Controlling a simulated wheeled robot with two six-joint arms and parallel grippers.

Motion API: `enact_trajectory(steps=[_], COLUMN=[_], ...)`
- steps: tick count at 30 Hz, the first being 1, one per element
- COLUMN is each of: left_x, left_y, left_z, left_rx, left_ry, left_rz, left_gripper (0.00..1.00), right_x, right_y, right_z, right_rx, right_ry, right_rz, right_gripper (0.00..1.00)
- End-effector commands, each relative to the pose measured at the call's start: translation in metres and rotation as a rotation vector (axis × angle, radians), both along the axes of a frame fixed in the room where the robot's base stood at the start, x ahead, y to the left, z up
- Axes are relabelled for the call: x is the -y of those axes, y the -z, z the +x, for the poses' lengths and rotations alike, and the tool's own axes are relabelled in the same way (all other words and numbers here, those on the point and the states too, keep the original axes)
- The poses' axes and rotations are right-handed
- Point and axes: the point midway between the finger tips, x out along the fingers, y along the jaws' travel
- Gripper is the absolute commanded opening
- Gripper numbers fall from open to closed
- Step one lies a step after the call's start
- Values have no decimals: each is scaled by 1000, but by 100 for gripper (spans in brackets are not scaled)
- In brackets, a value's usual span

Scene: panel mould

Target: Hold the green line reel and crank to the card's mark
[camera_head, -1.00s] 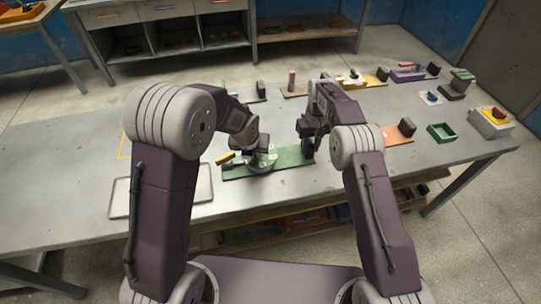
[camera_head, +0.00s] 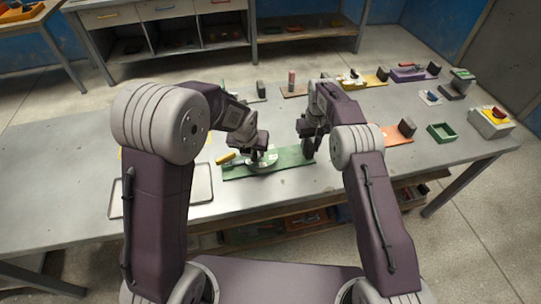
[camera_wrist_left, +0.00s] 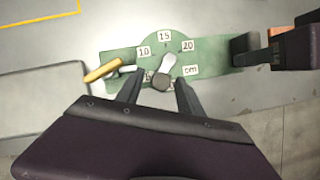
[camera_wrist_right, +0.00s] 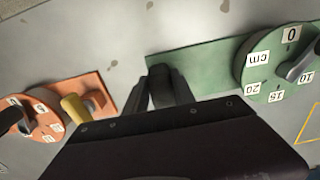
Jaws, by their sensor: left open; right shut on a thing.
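The green line reel's base (camera_head: 290,157) lies flat on the bench. Its round dial (camera_wrist_left: 190,57) carries number labels and a "cm" label; 10, 15 and 20 read clearly in the left wrist view. A grey crank (camera_wrist_left: 167,62) with a dark knob (camera_wrist_left: 160,83) lies across the dial, its knob end near the partly covered lower labels. My left gripper (camera_head: 257,154) is open over the dial, its fingers either side of the knob in the left wrist view. My right gripper (camera_head: 308,147) is shut on the dark block (camera_wrist_right: 160,76) at the base's other end. I cannot make out a card.
A yellow handle (camera_wrist_left: 103,70) sticks out beside the dial. An orange reel (camera_wrist_right: 45,118) stands close to my right gripper. A grey tray (camera_head: 202,184) lies on the left. A green box (camera_head: 441,132) and a yellow-red switch box (camera_head: 491,121) stand right. The bench's far left is clear.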

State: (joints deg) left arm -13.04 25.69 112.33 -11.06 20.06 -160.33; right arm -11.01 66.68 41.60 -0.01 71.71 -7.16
Motion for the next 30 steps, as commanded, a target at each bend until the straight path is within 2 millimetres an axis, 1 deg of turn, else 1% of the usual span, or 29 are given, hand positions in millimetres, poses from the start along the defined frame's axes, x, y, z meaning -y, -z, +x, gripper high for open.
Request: enact_trajectory(steps=[1,6,9,12,17,30], left_x=[0,-1,-2,-2,-2,-2], left_y=[-13,-54,-73,-86,-93,-93], left_z=[-4,-21,-29,-35,-39,-39], left_rx=[6,6,4,2,0,-1], left_ry=[1,1,-1,0,1,1], left_rz=[-1,-1,-2,-1,0,0], left_gripper=[44,44,44,44,44,44], right_x=[0,0,0,0,0,0], right_y=[0,0,0,0,0,0], right_z=[0,0,0,0,0,0], right_rx=[0,0,0,1,1,1], right_ry=[1,1,1,1,1,1], right_rz=[0,0,0,0,0,0], right_gripper=[0,0,0,0,0,0])
